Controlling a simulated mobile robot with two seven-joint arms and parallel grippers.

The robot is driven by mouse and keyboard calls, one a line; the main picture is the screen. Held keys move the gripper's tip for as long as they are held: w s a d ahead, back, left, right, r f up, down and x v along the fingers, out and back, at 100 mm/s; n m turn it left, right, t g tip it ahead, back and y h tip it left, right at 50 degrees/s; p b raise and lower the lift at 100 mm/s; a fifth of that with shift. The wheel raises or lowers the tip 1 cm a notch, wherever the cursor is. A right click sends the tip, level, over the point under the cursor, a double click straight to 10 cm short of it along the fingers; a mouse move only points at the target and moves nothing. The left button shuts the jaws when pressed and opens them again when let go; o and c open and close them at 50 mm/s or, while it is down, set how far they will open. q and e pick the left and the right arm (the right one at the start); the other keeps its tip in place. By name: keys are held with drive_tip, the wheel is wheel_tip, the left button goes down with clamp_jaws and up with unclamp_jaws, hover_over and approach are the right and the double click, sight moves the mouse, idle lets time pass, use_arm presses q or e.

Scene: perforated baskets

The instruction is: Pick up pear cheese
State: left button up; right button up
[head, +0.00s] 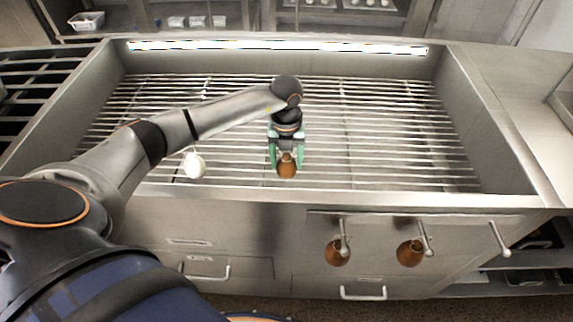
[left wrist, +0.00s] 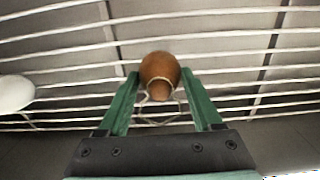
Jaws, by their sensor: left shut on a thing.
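A brown pear-shaped cheese (head: 287,167) is between the green fingers of my left gripper (head: 286,158), over the front part of the barred rack. In the left wrist view the cheese (left wrist: 159,72) sits between the two fingertips (left wrist: 160,78), its narrow neck toward the gripper. My left gripper is shut on it. A white pear-shaped cheese (head: 194,164) is at the left front of the rack, below my forearm; it also shows at the left edge of the left wrist view (left wrist: 14,93). Two more brown pear cheeses hang at the front panel, one at the middle (head: 337,253) and one further right (head: 410,253). My right gripper is out of view.
The metal basin (head: 490,130) has raised walls around the barred rack (head: 390,130). Metal handles (head: 499,238) stick out of the front panel, above drawers (head: 363,292). The rack's right half is clear. Shelves with trays stand behind.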

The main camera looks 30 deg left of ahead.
use_arm(q)
drive_tip(key=c, duration=0.6)
drive_tip(key=shift+r, duration=0.1)
wheel_tip(320, 180, up, 10)
drive_tip(key=shift+f, duration=0.1)
